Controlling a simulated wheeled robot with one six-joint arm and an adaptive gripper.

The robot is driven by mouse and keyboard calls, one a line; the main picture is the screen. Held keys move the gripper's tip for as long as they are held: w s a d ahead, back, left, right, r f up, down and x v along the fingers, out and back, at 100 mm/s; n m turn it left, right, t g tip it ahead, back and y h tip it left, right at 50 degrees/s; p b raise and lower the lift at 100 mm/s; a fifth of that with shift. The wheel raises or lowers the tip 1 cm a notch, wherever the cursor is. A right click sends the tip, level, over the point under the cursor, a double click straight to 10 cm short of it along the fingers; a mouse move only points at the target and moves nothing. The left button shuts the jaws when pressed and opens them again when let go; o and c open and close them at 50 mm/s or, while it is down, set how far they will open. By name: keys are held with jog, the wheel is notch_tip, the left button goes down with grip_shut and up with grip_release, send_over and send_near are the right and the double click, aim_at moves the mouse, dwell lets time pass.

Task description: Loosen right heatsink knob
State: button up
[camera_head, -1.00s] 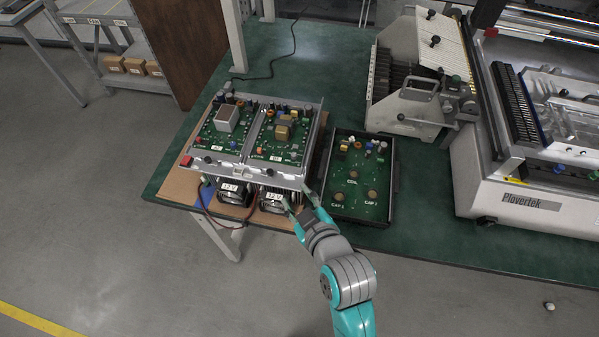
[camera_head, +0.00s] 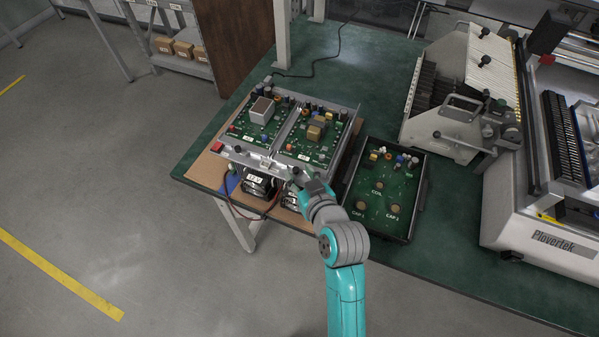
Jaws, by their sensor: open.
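The metal fixture with two green circuit boards (camera_head: 250,130) sits at the left end of the green bench. A silver heatsink bar (camera_head: 255,158) runs along its front edge. A small dark knob (camera_head: 238,150) sits on the bar's left part. A dark spot that looks like the right knob (camera_head: 296,171) shows on the right part, close by my fingertips. My gripper (camera_head: 294,184) is open at the bar's right front, in front of the right fan. Its fingers partly cover this area, and I cannot tell whether they touch the knob.
A black tray (camera_head: 419,205) with a green board stands just right of the fixture. A grey rack (camera_head: 440,130) and a large Plovertek machine (camera_head: 545,250) stand further right. A red cable (camera_head: 238,213) hangs below the fixture's front. Open floor lies at the left.

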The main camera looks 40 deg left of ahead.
jog(key=shift+w+a+f, duration=0.15)
jog(key=shift+w+a, duration=0.1)
jog(key=shift+a, duration=0.2)
